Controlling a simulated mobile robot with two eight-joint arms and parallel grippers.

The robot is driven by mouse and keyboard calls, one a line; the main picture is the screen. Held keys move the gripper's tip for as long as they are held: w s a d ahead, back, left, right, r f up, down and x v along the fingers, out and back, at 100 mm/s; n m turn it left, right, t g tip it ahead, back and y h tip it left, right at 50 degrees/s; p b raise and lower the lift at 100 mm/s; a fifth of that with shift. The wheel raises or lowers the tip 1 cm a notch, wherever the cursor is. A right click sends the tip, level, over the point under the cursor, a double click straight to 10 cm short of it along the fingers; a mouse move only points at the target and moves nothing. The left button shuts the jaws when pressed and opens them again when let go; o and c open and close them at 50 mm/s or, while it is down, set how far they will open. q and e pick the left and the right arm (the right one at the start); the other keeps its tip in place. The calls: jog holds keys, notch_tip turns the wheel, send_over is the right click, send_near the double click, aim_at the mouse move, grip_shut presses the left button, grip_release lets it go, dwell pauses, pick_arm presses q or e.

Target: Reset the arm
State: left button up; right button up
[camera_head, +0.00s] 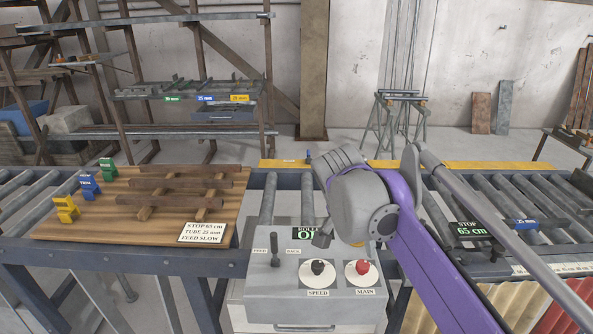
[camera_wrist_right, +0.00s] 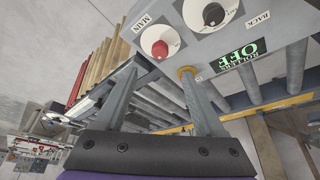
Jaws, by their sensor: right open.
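My right gripper (camera_head: 339,241) hangs in front of the back edge of the grey control box (camera_head: 262,298), on the purple arm that comes in from the lower right. In the right wrist view the gripper (camera_wrist_right: 160,70) is open, with nothing between its two grey fingers. The box shows upside down beyond the fingertips, with its red MAIN knob (camera_wrist_right: 160,49) and black SPEED knob (camera_wrist_right: 213,14). Its small display (camera_wrist_right: 240,56) reads ROLLERS OFF. In the head view the wrist partly hides this display. My left gripper is not in view.
A wooden board (camera_head: 110,232) on the left rollers carries green, blue and yellow pieces, a wooden rack and a card reading STOP 65 cm, TUBE 25 mm, FEED SLOW. The right rollers hold a stop with a 65 cm display (camera_head: 470,230). Shelving (camera_head: 190,93) stands behind.

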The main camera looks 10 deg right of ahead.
jog(key=s+a+f+n+t+y, duration=0.1)
jog(key=s+a+f+n+y, duration=0.1)
jog(key=s+f+n, duration=0.4)
jog(key=s+a+f+n+t+y, duration=0.1)
jog(key=s+a+f+n, duration=0.3)
jog(key=s+f, duration=0.7)
notch_tip(320, 180, down, 4)
jog(key=shift+r+n+t+y, duration=0.2)
jog(key=shift+n+t+y, duration=0.2)
jog(key=shift+n+t, duration=0.45)
